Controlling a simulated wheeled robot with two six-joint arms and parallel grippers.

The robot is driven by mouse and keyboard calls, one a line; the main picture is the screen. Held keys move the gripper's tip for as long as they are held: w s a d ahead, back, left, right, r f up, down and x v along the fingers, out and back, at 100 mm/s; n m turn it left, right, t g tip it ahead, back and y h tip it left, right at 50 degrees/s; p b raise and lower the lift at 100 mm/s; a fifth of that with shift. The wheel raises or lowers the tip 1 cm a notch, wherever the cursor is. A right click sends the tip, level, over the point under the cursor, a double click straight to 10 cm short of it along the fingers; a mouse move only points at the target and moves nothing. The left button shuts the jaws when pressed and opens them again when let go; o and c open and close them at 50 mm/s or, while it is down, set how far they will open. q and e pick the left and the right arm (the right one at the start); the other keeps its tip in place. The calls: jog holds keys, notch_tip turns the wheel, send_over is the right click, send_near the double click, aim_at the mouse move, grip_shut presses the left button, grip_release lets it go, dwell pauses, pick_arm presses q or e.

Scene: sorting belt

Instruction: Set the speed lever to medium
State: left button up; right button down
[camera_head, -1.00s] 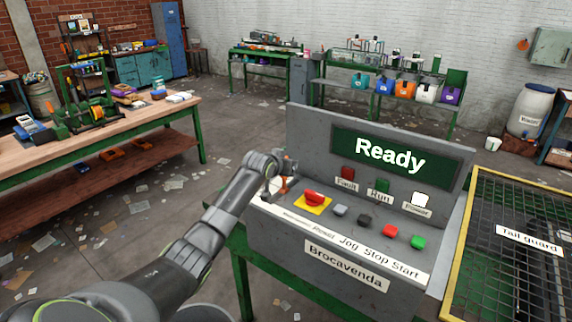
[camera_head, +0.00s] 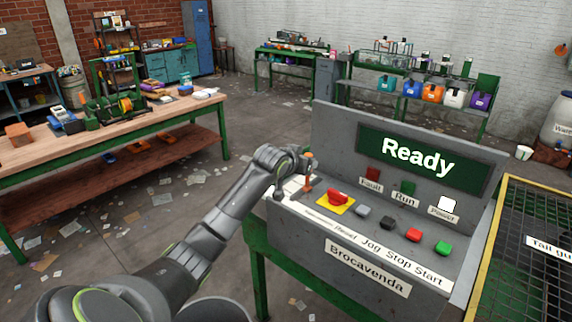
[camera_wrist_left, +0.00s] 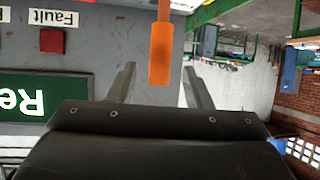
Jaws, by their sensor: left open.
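The speed lever has an orange handle (camera_head: 309,158) and stands upright at the left end of the grey control panel (camera_head: 340,240). In the left wrist view the orange handle (camera_wrist_left: 160,55) hangs down from the top edge, in line with the gap between my fingers. My left gripper (camera_head: 294,184) is at the lever, with its fingers apart; in the wrist view the open fingers (camera_wrist_left: 159,70) lie on either side of the handle, with no contact visible. The lever's base and position marks are mostly hidden or too small to read. My right gripper is not in view.
A red knob on a yellow plate (camera_head: 337,197) sits just right of the lever, then several push buttons. The screen (camera_head: 418,158) reads "Ready". A mesh tail guard (camera_head: 530,250) stands at right, a wooden bench (camera_head: 100,150) at left.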

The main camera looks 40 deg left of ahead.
pick_arm(q)
jog(key=b+v, duration=0.2)
jog(key=v, duration=0.9)
jog(key=shift+s, duration=0.25)
jog(key=shift+r, duration=0.1)
